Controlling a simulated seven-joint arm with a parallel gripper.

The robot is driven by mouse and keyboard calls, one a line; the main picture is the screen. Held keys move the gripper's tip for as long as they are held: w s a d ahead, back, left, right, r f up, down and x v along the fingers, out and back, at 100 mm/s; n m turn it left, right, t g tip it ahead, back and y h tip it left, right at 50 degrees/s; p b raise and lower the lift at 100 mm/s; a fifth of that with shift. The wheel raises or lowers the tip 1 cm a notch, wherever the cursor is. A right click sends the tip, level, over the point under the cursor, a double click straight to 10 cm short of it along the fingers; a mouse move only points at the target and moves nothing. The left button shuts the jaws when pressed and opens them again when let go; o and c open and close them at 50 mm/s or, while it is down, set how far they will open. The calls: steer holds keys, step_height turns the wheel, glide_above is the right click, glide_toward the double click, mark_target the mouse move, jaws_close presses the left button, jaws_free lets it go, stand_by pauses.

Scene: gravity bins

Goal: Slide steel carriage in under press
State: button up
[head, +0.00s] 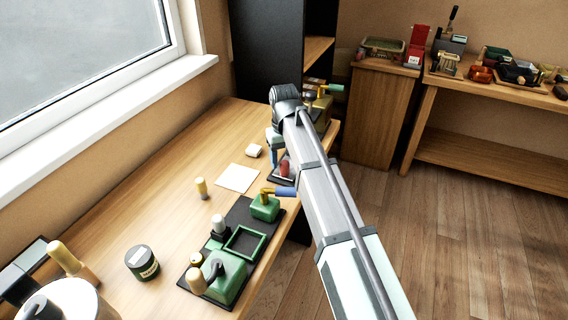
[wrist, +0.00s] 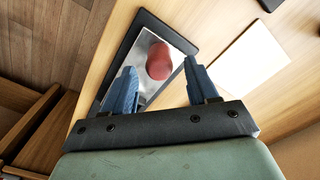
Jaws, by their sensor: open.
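The steel carriage shows in the wrist view as a flat shiny plate (wrist: 145,84) with a rounded red knob (wrist: 158,60) on it. It lies on a dark base (wrist: 172,32). In the head view the red knob (head: 284,168) shows just left of my arm. My gripper (wrist: 160,66) is open, its two blue fingers apart with the knob in line between them; contact is not clear. In the head view my gripper (head: 274,158) is low at the table's far right part. An olive-yellow machine with a green handle (head: 333,88), possibly the press, is mostly hidden behind my arm.
A white sheet (head: 237,178) lies left of the carriage, near a cream block (head: 254,150). A green machine with a blue-gripped lever (head: 264,207) stands nearer me, beside a green frame (head: 245,243). A yellow peg (head: 201,188) stands on otherwise clear wood.

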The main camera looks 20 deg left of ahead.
steer(key=shift+f, duration=1.2)
steer(key=shift+c, duration=0.4)
jaws_close()
